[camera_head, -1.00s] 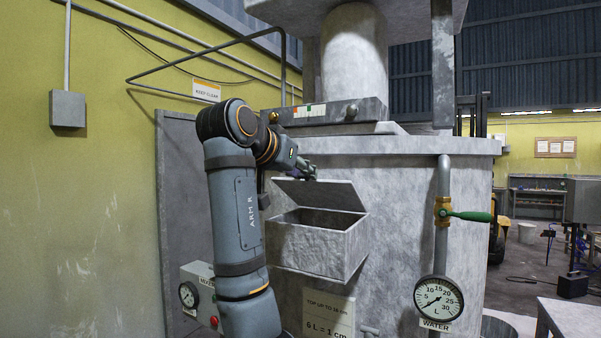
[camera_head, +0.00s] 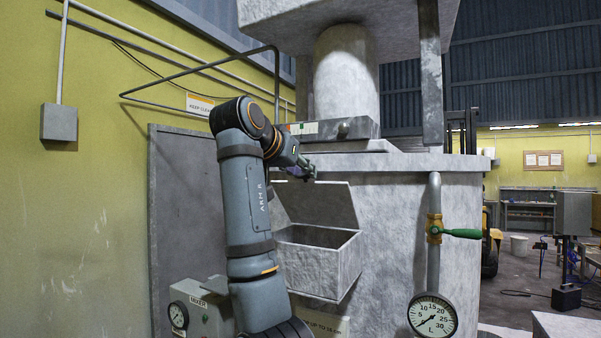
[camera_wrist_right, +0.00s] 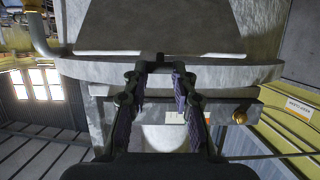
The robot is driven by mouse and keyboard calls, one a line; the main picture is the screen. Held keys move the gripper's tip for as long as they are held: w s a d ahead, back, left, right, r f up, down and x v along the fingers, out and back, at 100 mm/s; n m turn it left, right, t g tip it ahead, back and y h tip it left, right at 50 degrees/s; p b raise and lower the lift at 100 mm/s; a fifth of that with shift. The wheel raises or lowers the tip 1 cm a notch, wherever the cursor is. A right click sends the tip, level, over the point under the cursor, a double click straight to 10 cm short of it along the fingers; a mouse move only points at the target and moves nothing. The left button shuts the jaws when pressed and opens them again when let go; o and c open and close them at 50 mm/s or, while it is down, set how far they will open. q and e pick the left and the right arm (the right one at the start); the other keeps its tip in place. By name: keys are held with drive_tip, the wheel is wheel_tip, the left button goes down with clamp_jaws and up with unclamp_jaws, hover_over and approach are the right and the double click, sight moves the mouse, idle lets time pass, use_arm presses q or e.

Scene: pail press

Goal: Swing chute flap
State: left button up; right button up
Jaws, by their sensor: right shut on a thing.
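The grey chute flap (camera_head: 316,203) stands raised and tilted back above the open box-shaped chute (camera_head: 318,268) on the side of the big mottled grey vessel. My right gripper (camera_head: 308,173) is at the flap's upper edge, shut on it. In the right wrist view the flap (camera_wrist_right: 150,25) is a dark panel at the top. There the fingers of my right gripper (camera_wrist_right: 160,68) meet a small dark tab at the panel's edge; the exact contact is hard to see. The chute's inside is only partly visible. My left gripper is not in view.
A pipe with a green-handled valve (camera_head: 458,233) and a water gauge (camera_head: 433,315) stands right of the chute. A mixer box (camera_head: 199,311) is low at the left, near my right arm. The press column (camera_head: 345,70) rises above the vessel.

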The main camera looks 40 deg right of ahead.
drive_tip(key=shift+w+d+r, duration=0.3)
drive_tip(key=shift+d+r, duration=0.25)
drive_tip(key=shift+d, duration=0.1)
drive_tip(key=shift+w+d+r, duration=0.25)
drive_tip(key=shift+d+r, duration=0.3)
drive_tip(key=shift+d, duration=0.1)
drive_tip(key=shift+w+d+r, duration=0.35)
drive_tip(key=shift+d+r, duration=0.1)
drive_tip(key=shift+d, duration=0.3)
drive_tip(key=shift+d+r, duration=0.1)
drive_tip(key=shift+d, duration=0.1)
drive_tip(key=shift+w+d+r, duration=0.25)
drive_tip(key=shift+w+d, duration=0.05)
drive_tip(key=shift+d, duration=0.35)
drive_tip(key=shift+w+d+r, duration=0.2)
drive_tip(key=shift+w+d, duration=0.1)
drive_tip(key=shift+d, duration=0.3)
clamp_jaws()
drive_tip(key=shift+w+d, duration=0.35)
drive_tip(key=shift+d, duration=0.4)
drive_tip(key=shift+a, duration=0.1)
drive_tip(key=shift+r, duration=0.1)
